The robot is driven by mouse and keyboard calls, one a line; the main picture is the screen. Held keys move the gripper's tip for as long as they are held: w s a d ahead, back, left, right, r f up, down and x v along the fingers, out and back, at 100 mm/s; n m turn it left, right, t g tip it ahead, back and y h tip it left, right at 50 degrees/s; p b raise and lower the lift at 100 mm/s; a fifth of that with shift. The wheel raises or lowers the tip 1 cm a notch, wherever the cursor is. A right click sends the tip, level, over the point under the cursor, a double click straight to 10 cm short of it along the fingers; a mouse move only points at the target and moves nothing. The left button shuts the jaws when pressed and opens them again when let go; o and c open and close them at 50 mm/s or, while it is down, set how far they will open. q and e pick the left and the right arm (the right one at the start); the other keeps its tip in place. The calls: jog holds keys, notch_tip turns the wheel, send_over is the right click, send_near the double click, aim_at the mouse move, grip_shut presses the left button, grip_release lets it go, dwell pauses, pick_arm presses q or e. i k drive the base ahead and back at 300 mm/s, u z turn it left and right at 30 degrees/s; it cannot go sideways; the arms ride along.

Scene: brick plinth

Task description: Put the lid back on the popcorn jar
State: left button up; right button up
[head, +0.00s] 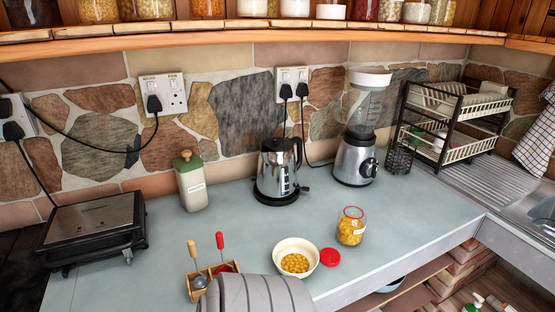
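The popcorn jar (350,228) is clear glass with yellow contents and a red rim. It stands upright on the grey-blue counter (235,225), right of centre, and its top looks open. A round red lid (330,257) lies flat on the counter in front of the jar, slightly to its left and apart from it. A cream bowl (283,249) of yellow kernels is close to the left of the lid. Neither of my grippers shows in the head view.
A grey ribbed rounded thing (257,296) stands at the front, beside a wooden utensil holder (194,287). A kettle (277,173), blender (354,160) and green-lidded canister (191,184) stand behind. The counter's front edge runs close to the lid. Counter right of the jar is clear.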

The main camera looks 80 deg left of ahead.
aim_at(352, 221)
jog(key=k, duration=0.4)
jog(key=u, duration=1.5)
